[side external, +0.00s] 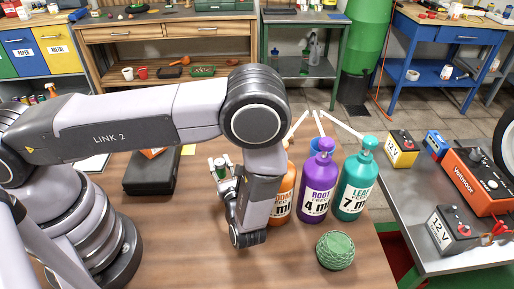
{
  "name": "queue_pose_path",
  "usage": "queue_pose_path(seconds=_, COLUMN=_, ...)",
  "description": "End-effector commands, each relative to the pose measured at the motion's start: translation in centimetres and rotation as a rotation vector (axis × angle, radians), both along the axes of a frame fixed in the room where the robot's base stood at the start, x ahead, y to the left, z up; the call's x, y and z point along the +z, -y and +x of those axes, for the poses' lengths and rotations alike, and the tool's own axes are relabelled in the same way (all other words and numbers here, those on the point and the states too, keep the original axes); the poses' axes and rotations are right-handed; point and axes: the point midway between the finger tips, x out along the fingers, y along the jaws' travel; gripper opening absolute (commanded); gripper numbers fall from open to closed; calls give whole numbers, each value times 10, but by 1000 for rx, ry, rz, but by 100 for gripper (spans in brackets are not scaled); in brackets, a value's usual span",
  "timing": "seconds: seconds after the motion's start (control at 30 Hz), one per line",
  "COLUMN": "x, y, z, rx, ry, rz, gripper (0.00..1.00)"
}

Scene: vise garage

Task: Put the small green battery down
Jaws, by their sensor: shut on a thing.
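My gripper (221,166) is over the wooden table, left of the bottles, and points away from the camera. It is shut on a small green battery (221,173), of which only a small green part shows between the fingers. My wrist and the fingers hide the rest of it. I cannot tell how high the battery is above the table top (185,225).
An orange bottle (284,195), partly behind my wrist, a purple bottle (317,180) and a teal bottle (356,180) stand to the right. A black case (150,174) lies left.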

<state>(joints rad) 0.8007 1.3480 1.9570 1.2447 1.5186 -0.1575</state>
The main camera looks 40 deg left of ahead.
Motion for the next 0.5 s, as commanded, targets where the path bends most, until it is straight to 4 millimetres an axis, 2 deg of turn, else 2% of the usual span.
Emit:
queue_pose_path(seconds=0.1, x=-20, y=0, z=-1, rx=2, ry=0, rz=1, gripper=0)
queue_pose_path(seconds=0.27, x=-34, y=-1, z=-1, rx=1, ry=0, rz=1, gripper=0)
queue_pose_path(seconds=0.5, x=-64, y=-1, z=0, rx=1, ry=0, rz=1, gripper=0)
